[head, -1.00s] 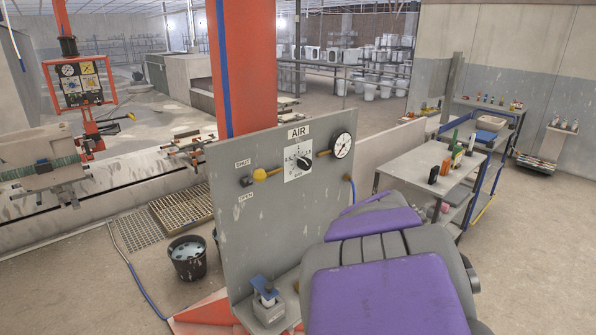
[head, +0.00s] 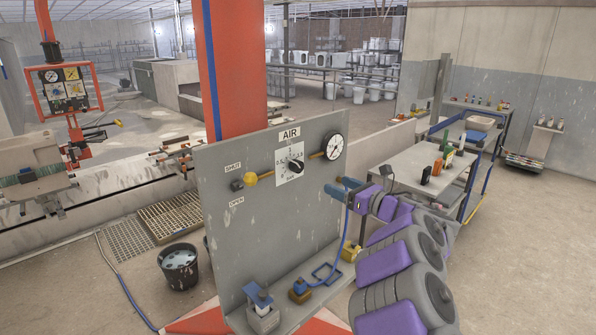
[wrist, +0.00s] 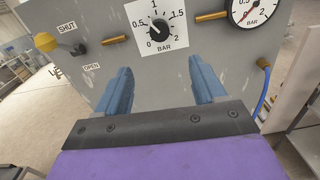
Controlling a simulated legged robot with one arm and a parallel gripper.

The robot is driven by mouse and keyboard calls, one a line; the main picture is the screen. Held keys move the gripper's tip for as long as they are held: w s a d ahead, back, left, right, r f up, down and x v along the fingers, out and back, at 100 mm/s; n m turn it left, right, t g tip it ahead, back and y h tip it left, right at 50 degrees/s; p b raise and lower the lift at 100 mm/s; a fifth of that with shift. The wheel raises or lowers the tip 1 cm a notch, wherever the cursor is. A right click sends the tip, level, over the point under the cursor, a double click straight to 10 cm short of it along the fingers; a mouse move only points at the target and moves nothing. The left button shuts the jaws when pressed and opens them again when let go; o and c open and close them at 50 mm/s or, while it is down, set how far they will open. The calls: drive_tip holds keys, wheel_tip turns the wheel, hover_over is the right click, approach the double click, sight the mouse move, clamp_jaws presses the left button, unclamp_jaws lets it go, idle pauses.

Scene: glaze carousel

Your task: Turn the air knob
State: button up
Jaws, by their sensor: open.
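The air knob (head: 295,166) is a black dial on a white scale plate marked in BAR, under the AIR label on a grey panel (head: 225,219). My gripper (head: 338,188) is in front of the panel, below and right of the knob. Its two blue fingers (wrist: 162,88) are spread with nothing between them, apart from the knob.
A pressure gauge (head: 333,146) is right of the knob. A yellow-handled valve (head: 250,179) is at the left between SHUT and OPEN labels. A blue hose (head: 346,235) hangs below my gripper. A bucket (head: 179,266) stands left, a cart (head: 415,167) right.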

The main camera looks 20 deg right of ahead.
sight(300, 169)
drive_tip(key=x, duration=1.7)
drive_tip(key=shift+f, duration=0.1)
drive_tip(key=shift+c, duration=0.5)
drive_tip(key=c, duration=0.9)
